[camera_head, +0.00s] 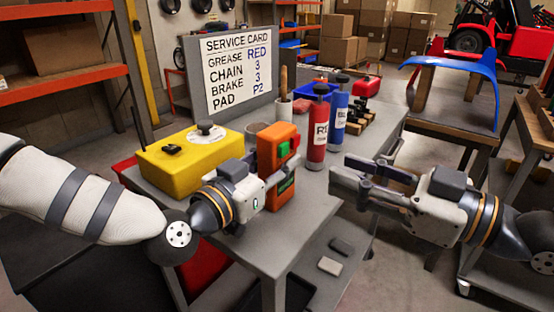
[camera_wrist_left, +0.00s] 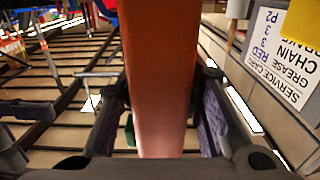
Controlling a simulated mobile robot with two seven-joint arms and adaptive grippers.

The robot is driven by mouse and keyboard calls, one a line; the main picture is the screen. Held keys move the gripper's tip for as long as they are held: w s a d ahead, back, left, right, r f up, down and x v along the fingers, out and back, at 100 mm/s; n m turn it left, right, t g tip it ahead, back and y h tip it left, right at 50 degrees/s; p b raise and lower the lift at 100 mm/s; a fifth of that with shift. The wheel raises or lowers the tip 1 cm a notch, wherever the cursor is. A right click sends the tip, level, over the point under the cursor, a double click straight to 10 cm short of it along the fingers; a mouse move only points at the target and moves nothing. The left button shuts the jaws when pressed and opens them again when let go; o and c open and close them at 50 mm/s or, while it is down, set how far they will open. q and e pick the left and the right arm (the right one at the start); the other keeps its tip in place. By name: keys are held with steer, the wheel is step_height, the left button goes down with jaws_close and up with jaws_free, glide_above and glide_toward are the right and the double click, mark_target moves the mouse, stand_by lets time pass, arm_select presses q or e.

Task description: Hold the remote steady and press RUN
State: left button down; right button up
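An orange remote (camera_head: 279,140) stands upright above the near edge of the grey bench in the head view. It has a green button on its upper half and a dark panel with green marks lower down. My left gripper (camera_head: 262,172) reaches it from the left and is shut on it; in the left wrist view the remote (camera_wrist_left: 160,70) fills the space between the two finger pads. Its lettering is too small to read. My right gripper (camera_head: 341,171) is to the right of the remote, fingers pointing left, apart and empty.
A yellow box (camera_head: 190,158) sits left of the remote. A red bottle (camera_head: 318,130) and a blue bottle (camera_head: 339,112) stand behind, between it and my right gripper. A service card board (camera_head: 237,75) stands at the back of the bench (camera_head: 262,250).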

jaws_close()
stand_by(1.1)
